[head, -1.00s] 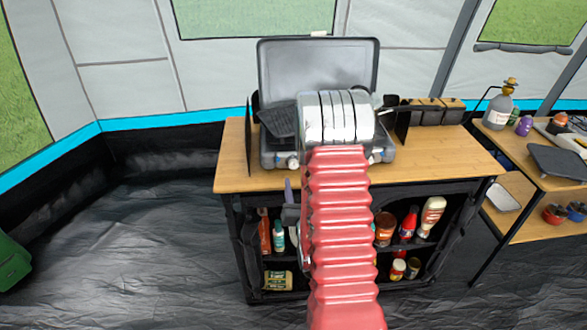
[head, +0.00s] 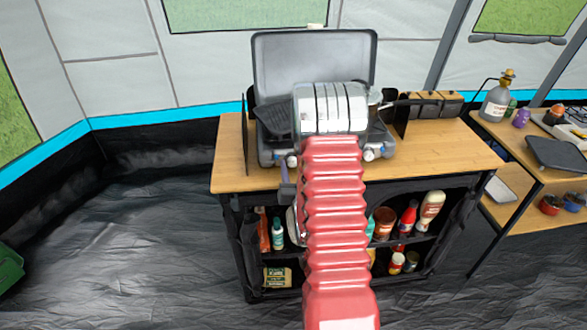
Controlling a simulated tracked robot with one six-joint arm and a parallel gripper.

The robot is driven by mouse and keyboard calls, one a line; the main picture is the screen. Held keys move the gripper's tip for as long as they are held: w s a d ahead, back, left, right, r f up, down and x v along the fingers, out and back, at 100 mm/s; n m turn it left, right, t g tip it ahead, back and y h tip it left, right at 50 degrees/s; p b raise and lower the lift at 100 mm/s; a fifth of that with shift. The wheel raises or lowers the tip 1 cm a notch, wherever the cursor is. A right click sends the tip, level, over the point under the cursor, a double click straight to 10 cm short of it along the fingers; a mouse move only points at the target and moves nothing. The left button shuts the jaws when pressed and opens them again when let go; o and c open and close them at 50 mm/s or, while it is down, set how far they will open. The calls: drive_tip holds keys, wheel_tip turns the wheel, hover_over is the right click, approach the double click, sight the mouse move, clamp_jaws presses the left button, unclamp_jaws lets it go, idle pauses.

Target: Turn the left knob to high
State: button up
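The camp stove (head: 312,62) stands on the wooden-topped cabinet with its grey lid raised. Its left knob (head: 292,160) is a small pale knob at the left of the front face, just left of my red arm. Its setting is too small to read. A small grey and purple part, apparently of my gripper (head: 286,188), shows left of my arm, just below the left knob. The rest of the gripper is hidden behind my arm, and its opening cannot be made out. I cannot tell whether it touches the knob.
The cabinet top (head: 440,150) is clear at its front right. Bottles and jars (head: 408,220) fill the shelves below. A dark windscreen panel (head: 249,135) stands left of the stove. A side table (head: 545,180) with a grey gas bottle (head: 495,105) is at the right.

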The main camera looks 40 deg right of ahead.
drive_tip(key=c, duration=0.9)
drive_tip(key=shift+n, duration=0.3)
drive_tip(key=n, duration=0.6)
drive_tip(key=shift+n, duration=0.3)
drive_tip(key=n, duration=0.6)
drive_tip(key=shift+a+g, duration=0.15)
drive_tip(key=shift+g, duration=0.25)
